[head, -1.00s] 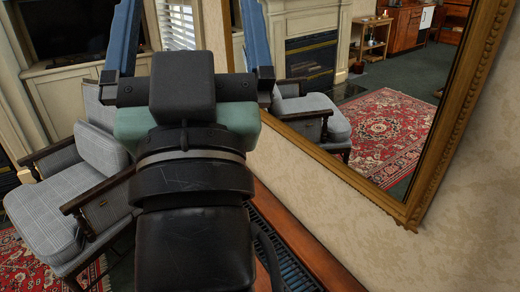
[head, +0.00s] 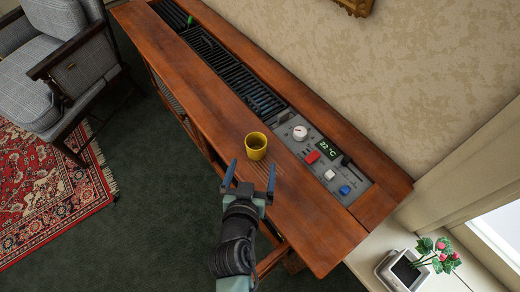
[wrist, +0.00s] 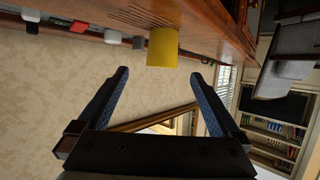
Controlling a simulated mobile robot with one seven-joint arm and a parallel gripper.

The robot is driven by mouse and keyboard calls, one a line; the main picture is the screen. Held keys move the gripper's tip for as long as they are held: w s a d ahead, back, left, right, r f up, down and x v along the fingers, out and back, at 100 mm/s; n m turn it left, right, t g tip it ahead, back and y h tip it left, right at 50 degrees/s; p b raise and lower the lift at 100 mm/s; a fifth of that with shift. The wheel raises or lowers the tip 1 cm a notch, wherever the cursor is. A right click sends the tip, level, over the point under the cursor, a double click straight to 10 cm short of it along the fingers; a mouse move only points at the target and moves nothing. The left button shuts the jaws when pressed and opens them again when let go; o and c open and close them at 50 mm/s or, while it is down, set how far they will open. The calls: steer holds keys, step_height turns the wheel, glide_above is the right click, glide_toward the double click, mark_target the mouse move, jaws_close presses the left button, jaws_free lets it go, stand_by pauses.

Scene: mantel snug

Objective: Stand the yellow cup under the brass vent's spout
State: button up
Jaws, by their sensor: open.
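The yellow cup (head: 256,146) stands upright on the wooden top of a long cabinet, beside its control panel. It also shows in the wrist view (wrist: 162,47), just beyond my fingertips and roughly centred between them. My gripper (head: 249,174) has blue fingers spread apart, with nothing between them, near the cabinet's front edge and short of the cup; the wrist view shows it open too (wrist: 160,74). I cannot make out a brass vent or a spout in either view.
The cabinet top (head: 225,112) holds a black slatted grille (head: 232,66) with a small green item (head: 190,20) towards its far end. The control panel (head: 318,158) has a knob and coloured buttons. A potted plant (head: 402,270) stands at lower right. An armchair (head: 60,60) stands at left.

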mark_target(255, 151)
steer(key=x, duration=1)
steer(key=shift+w+a+r+b, duration=0.15)
steer(key=shift+b, duration=0.2)
steer(key=shift+r, duration=0.1)
steer(key=c, duration=1.6)
